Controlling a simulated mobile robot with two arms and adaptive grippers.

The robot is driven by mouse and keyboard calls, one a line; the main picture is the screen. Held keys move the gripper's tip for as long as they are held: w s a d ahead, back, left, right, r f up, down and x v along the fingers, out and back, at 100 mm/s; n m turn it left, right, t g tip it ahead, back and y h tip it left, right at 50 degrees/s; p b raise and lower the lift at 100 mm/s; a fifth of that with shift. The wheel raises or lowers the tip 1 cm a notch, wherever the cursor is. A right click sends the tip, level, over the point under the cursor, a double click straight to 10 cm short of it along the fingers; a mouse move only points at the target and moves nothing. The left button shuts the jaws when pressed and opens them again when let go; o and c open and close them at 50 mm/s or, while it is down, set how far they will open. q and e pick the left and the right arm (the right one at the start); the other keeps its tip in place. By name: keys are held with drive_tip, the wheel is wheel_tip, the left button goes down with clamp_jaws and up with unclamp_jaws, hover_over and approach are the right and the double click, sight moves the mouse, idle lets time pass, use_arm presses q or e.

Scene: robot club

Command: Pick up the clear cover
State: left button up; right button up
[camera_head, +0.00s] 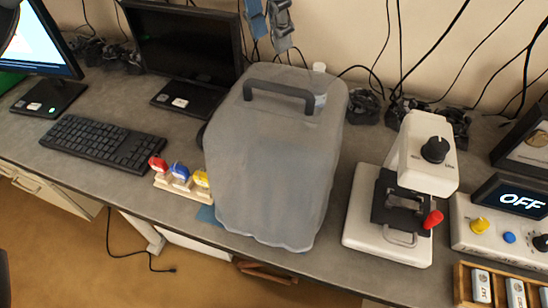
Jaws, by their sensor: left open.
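The clear cover (268,165) is a large, cloudy, translucent grey hood standing upright on the grey worktop near the middle. A dark handle (280,94) runs across its top. What is under the cover is too blurred to tell. My left gripper (269,43) shows at the top edge as two blue-grey fingers. It is open and empty, above and behind the handle in the picture, apart from the cover. Its upper part is cut off by the frame. My right gripper is not in view.
Left of the cover are a small stand with red, blue and yellow pieces (179,177), a keyboard (103,142) and two monitors. Right of it stand a white device with a black knob (405,190) and a panel reading OFF (510,198). Cables hang behind. The worktop's front edge is close to the cover.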

sight(273, 84)
use_arm(q)
drive_tip(key=f+m, duration=0.2)
drive_tip(key=m, duration=0.1)
drive_tip(key=f+m+y, duration=0.1)
drive_tip(key=f+m, duration=0.1)
drive_tip(key=m, duration=0.2)
drive_tip(key=f+m+t, duration=0.1)
drive_tip(key=f+m, duration=0.1)
drive_tip(key=m, duration=0.2)
drive_tip(key=shift+w+f, duration=0.25)
drive_tip(key=shift+w, duration=0.05)
drive_tip(key=shift+d+f+p, duration=0.1)
drive_tip(key=shift+f+p, duration=0.1)
drive_tip(key=shift+p, duration=0.25)
drive_tip(key=f, duration=0.1)
drive_tip(key=f+p, duration=0.1)
drive_tip(key=f, duration=0.1)
drive_tip(key=w+f+p, duration=0.1)
drive_tip(key=shift+d+f, duration=0.15)
drive_tip(key=shift+d, duration=0.1)
drive_tip(key=shift+f, duration=0.25)
clamp_jaws()
